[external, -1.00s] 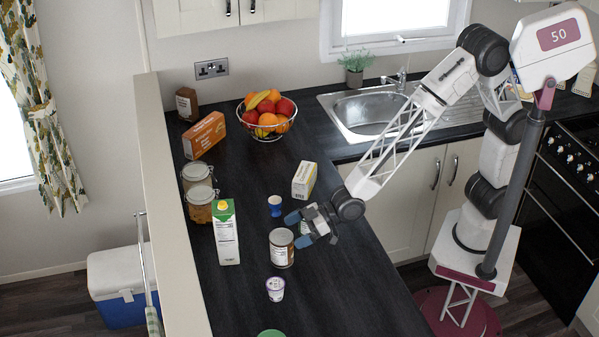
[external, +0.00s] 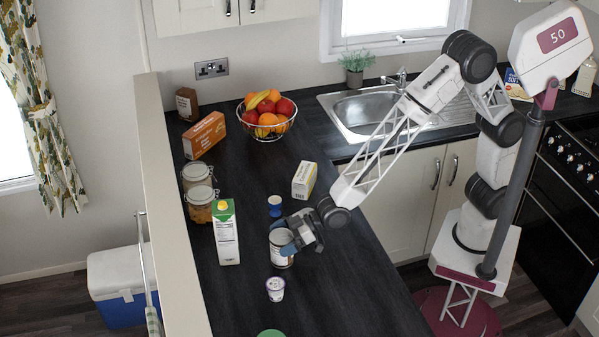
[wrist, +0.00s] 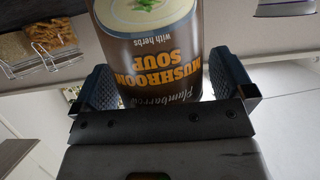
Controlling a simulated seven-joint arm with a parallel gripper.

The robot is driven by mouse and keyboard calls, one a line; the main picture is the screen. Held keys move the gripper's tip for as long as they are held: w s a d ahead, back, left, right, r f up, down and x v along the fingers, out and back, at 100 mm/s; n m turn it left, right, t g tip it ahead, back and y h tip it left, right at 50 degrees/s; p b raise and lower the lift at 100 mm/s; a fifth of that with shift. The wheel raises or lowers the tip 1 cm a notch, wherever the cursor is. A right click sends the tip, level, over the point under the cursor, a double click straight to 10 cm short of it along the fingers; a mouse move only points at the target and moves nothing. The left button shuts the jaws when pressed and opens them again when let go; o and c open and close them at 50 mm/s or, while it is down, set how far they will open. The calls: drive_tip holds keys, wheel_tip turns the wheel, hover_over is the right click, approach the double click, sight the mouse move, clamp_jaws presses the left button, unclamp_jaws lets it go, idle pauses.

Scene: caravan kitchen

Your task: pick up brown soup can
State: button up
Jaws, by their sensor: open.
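The brown soup can (external: 281,252) stands upright on the dark counter, partly hidden by my gripper in the external view. In the wrist view the brown soup can (wrist: 155,60) shows its mushroom soup label upside down and sits between my two fingers. My gripper (external: 288,247) is open around the can. In the wrist view my gripper (wrist: 163,88) has a blue-grey finger on each side of the can, with a small gap visible at the left finger. Contact on the right side cannot be told.
A juice carton (external: 226,235) stands to the left. A cream box (external: 304,180) lies behind. The counter to the front right is clear.

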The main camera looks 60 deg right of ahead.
idle(0.4)
drive_tip(key=c, duration=1.1)
drive_tip(key=shift+r, duration=0.15)
drive_tip(key=shift+c, duration=0.2)
drive_tip(key=shift+r, duration=4.9)
